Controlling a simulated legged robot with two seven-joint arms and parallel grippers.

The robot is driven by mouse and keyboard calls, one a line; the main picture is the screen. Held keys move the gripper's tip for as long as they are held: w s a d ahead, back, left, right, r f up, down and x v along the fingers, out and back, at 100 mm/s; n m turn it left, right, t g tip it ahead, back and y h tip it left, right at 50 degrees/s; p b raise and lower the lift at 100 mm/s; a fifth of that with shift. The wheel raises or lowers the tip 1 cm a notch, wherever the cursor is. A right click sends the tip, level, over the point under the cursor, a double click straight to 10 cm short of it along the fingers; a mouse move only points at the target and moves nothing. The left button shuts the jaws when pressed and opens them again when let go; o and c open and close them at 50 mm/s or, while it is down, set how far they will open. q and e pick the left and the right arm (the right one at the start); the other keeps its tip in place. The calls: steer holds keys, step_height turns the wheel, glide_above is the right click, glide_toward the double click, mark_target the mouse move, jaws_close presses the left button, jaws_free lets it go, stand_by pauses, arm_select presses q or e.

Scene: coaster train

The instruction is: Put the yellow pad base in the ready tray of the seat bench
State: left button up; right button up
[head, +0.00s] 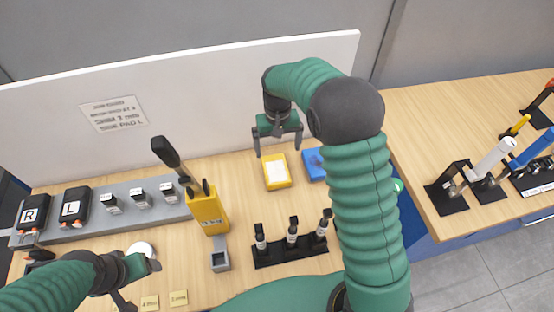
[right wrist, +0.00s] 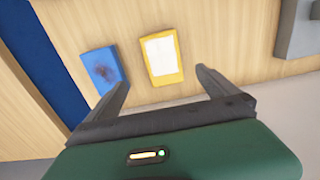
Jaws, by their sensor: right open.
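The yellow pad base (head: 277,171) is a flat yellow block with a white top, lying on the wooden bench near the white back panel. It also shows in the right wrist view (right wrist: 162,56). My right gripper (head: 278,148) is open and empty above and just behind the yellow pad base, fingers pointing down. In the right wrist view the pad base lies ahead of the gap between its fingers (right wrist: 160,84), apart from both. My left gripper (head: 135,280) is low at the left, partly seen; its jaw opening is unclear. I cannot tell which thing is the ready tray.
A blue block (head: 314,164) lies close to the right of the yellow one. A yellow tool holder (head: 209,211), a small grey open box (head: 220,259) and a black rack (head: 290,250) stand nearer. A grey rail (head: 135,222) runs left. Bare wood surrounds the pad base's front.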

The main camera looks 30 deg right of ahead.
mark_target(276, 168)
steer(key=f, duration=1.2)
steer(key=shift+w+a+f+p, duration=0.1)
steer(key=shift+a+f+p, duration=0.1)
steer(key=shift+a+p, duration=0.15)
steer(key=shift+w+f, duration=0.1)
steer(key=shift+f, duration=0.1)
arm_select(q)
steer(key=shift+f, duration=0.15)
arm_select(e)
steer(key=shift+r, duration=0.1)
steer(key=c, duration=2)
